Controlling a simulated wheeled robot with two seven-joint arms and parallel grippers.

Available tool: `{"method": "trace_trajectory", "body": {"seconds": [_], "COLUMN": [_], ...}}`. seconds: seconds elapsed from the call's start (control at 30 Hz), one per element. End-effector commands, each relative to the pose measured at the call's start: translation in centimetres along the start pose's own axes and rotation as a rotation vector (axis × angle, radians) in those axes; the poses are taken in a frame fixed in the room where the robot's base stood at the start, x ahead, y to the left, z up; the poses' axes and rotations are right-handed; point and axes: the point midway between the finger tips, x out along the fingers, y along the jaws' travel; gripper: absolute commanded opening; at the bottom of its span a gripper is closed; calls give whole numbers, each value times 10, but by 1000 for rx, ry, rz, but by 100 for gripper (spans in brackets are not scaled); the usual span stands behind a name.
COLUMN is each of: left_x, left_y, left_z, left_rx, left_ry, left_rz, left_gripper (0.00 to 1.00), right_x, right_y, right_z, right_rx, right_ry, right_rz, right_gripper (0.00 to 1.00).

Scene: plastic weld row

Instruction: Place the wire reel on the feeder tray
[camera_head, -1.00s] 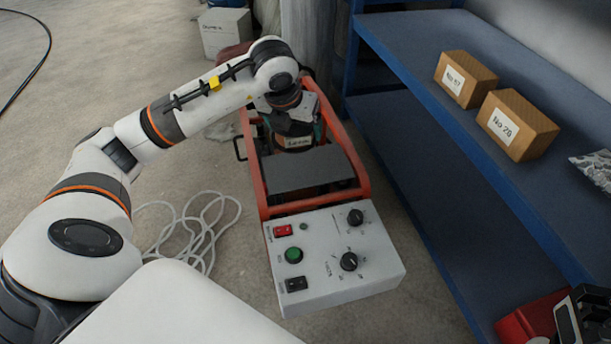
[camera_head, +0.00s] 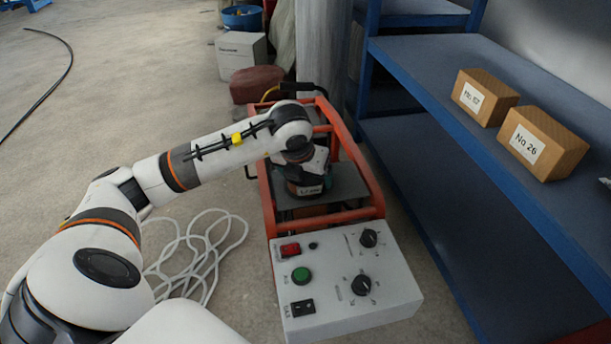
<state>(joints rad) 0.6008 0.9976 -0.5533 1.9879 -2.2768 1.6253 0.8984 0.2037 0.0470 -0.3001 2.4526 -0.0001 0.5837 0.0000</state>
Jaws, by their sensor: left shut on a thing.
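My left gripper (camera_head: 308,172) reaches down inside the orange frame of the welding machine, its fingers mostly hidden by its own wrist. It is shut on the wire reel (camera_head: 311,190), a dark round piece with an orange-brown side and a pale label. The reel is upright, with its upper part covered by the gripper. The feeder tray (camera_head: 350,182), a flat grey plate inside the orange frame, shows to the right of the reel. The reel overlaps the tray in the picture; I cannot tell whether it touches it. My right gripper is out of view.
The orange frame (camera_head: 361,160) has bars around the tray. A grey control box (camera_head: 345,285) with knobs is in front. A blue shelf (camera_head: 440,85) with cardboard boxes (camera_head: 541,144) stands right. White cable (camera_head: 205,245) lies on the floor at left.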

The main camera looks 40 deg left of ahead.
Motion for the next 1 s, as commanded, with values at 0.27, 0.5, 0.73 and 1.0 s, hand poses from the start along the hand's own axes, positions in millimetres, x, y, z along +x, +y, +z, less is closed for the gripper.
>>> {"method": "trace_trajectory", "body": {"seconds": [0.27, 0.5, 0.73, 1.0], "left_x": [1, 0, -28, -86], "left_y": [0, 0, -1, 0], "left_z": [0, 0, -3, -3], "left_rx": [0, 0, 1, 2], "left_ry": [0, 0, 3, 3], "left_rz": [0, 0, -1, 0], "left_gripper": [97, 100, 100, 100], "right_x": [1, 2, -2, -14], "right_y": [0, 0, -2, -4], "right_z": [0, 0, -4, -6], "right_rx": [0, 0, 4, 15], "right_ry": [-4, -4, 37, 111], "right_rz": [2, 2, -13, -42], "right_gripper": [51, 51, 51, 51]}}
